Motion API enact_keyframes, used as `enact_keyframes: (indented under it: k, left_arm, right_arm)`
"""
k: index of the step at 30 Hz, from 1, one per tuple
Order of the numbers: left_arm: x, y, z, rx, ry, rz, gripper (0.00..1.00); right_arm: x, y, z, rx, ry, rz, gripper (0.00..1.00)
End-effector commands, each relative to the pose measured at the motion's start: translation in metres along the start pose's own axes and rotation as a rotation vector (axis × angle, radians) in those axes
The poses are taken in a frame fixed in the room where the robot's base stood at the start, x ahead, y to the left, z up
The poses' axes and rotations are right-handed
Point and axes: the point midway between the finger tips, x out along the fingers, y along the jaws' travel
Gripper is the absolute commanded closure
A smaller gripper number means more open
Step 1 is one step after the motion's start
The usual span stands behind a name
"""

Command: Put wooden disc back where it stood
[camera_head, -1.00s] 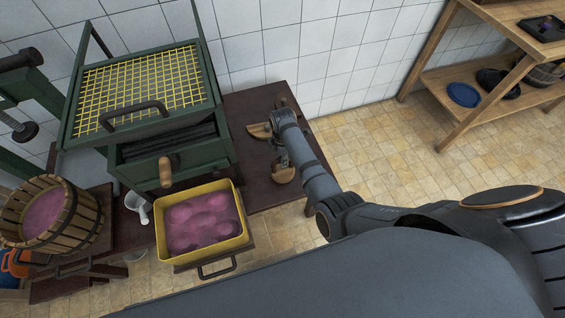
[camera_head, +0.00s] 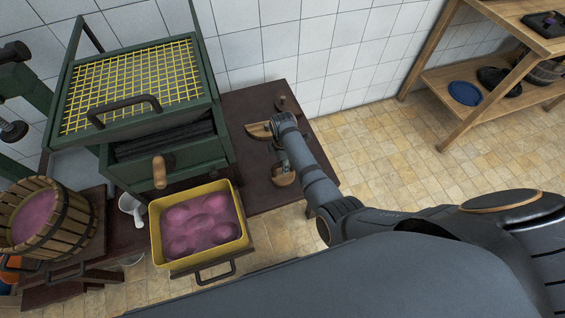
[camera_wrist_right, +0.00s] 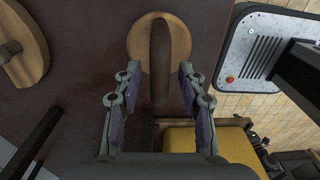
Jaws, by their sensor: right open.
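A light wooden disc (camera_wrist_right: 143,42) with a dark strip across its middle lies on the dark table, near its right edge, in the right wrist view. It also shows, partly hidden by my arm, in the head view (camera_head: 284,178). My right gripper (camera_wrist_right: 158,82) is open, with its two fingers apart on either side of the dark strip at the disc's near edge. Nothing is clearly held. In the head view the right gripper (camera_head: 281,160) is small and mostly hidden beneath my wrist. My left gripper is not in view.
Another wooden piece (camera_head: 259,130) lies farther back; one shows at left in the wrist view (camera_wrist_right: 30,55). The green press (camera_head: 175,165) with yellow mesh stands left of them. A yellow crate (camera_head: 243,241) of pink contents and a slatted basket (camera_head: 62,232) are in front.

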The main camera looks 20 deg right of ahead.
Motion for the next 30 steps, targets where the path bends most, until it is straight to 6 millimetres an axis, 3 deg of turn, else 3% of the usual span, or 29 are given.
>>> enact_keyframes:
  k: [5,12,16,21,30]
  left_arm:
    - [-0.007,0.0,-0.003,-0.001,0.003,0.001,0.6]
    - [-0.015,0.0,-0.005,-0.001,0.006,0.001,0.6]
    - [-0.016,0.0,-0.005,-0.001,0.006,0.001,0.6]
    - [-0.017,0.0,-0.006,-0.001,0.006,0.002,0.6]
    - [-0.016,0.0,-0.005,-0.001,0.006,0.002,0.6]
  right_arm:
    - [-0.026,0.001,0.0,0.0,0.001,0.003,0.59]
    - [-0.085,0.001,-0.001,0.0,0.001,0.004,0.59]
    - [-0.107,0.001,0.0,-0.001,0.0,0.002,0.59]
    - [-0.121,0.001,0.0,-0.001,0.0,0.001,0.59]
    - [-0.122,0.0,0.0,-0.001,0.0,0.0,0.59]
